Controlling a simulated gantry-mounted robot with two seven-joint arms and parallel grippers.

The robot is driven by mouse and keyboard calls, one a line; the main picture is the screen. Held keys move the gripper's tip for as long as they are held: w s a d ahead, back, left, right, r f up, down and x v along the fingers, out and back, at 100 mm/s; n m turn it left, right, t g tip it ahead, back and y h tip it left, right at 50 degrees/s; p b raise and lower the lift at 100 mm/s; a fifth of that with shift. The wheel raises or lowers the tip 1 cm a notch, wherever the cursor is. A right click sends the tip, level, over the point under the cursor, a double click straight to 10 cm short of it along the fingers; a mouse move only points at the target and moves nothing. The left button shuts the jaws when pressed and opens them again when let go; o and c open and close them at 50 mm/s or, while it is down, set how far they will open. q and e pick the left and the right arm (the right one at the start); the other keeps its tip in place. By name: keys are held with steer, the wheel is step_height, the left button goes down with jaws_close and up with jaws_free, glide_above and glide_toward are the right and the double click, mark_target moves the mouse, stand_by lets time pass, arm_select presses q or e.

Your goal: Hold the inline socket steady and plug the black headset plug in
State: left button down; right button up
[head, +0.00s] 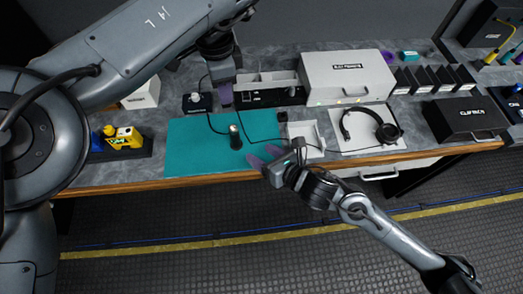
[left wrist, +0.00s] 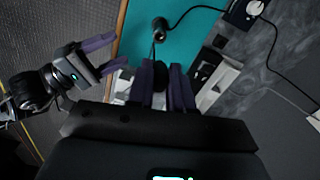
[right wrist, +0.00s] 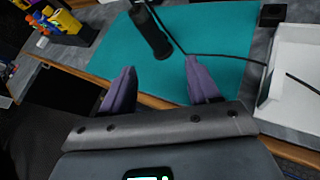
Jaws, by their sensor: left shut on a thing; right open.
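The black inline socket (head: 235,137) stands on the teal mat (head: 190,145). It also shows in the left wrist view (left wrist: 160,28) and, beyond the fingers, in the right wrist view (right wrist: 151,32). My left gripper (head: 226,98) is above the mat's back edge, shut on a small black piece, apparently the headset plug (left wrist: 160,76), mostly hidden between its fingers. My right gripper (head: 265,158) is open and empty over the mat's front edge, right of the socket and not touching it. The black headset (head: 370,128) lies on a white pad at the right.
A white tray (head: 312,150) lies right of the mat, with a small black block (head: 282,117) near it. A small control box (head: 196,102) stands behind the mat, its cable running to the socket. A thin black cable crosses the mat. The mat's left half is clear.

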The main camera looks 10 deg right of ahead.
mark_target(238, 140)
steer(key=n, duration=0.2)
steer(key=shift+w+a+r+n+y, duration=0.15)
steer(key=shift+w+n+y, duration=0.15)
steer(key=shift+w+n, duration=0.1)
steer(key=shift+w+a+n, duration=0.2)
steer(key=shift+w+n, duration=0.05)
steer(key=shift+n, duration=0.25)
steer(key=x, duration=1.1)
steer(key=shift+w+a, duration=0.1)
steer(key=shift+a, duration=0.15)
